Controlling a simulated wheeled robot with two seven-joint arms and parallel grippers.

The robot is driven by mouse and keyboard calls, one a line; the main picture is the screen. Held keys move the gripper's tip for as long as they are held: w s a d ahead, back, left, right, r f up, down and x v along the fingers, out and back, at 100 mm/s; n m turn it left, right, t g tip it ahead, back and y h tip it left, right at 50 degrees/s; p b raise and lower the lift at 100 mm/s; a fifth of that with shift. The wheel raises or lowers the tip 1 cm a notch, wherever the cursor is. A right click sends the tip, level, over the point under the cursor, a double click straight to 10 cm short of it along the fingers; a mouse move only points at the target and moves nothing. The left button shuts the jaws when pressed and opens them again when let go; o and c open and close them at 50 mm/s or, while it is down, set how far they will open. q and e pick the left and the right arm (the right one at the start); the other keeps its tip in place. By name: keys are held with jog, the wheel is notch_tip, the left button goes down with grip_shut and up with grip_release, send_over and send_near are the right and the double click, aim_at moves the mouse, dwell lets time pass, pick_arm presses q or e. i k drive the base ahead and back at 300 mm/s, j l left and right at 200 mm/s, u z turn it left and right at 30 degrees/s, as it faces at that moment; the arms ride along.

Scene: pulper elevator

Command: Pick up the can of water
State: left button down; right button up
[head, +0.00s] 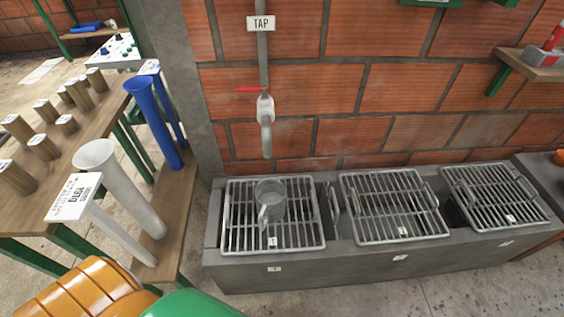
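A grey metal can (271,197) with a handle at its front stands upright on the left metal grate (310,232) of the concrete trough. It sits roughly below the tap (265,108), which comes down the brick wall and has a red lever. The can's inside looks pale grey; I cannot tell how full it is. Neither of my grippers shows in the head view.
Two more grates (391,207) lie to the right on the trough (300,280). Tall white (125,190) and blue tubes (153,122) stand on a wooden shelf at left. Orange and green rounded shapes fill the lower left corner. A wall shelf (540,70) is at upper right.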

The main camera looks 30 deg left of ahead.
aim_at(270, 197)
jog(key=u, duration=0.95)
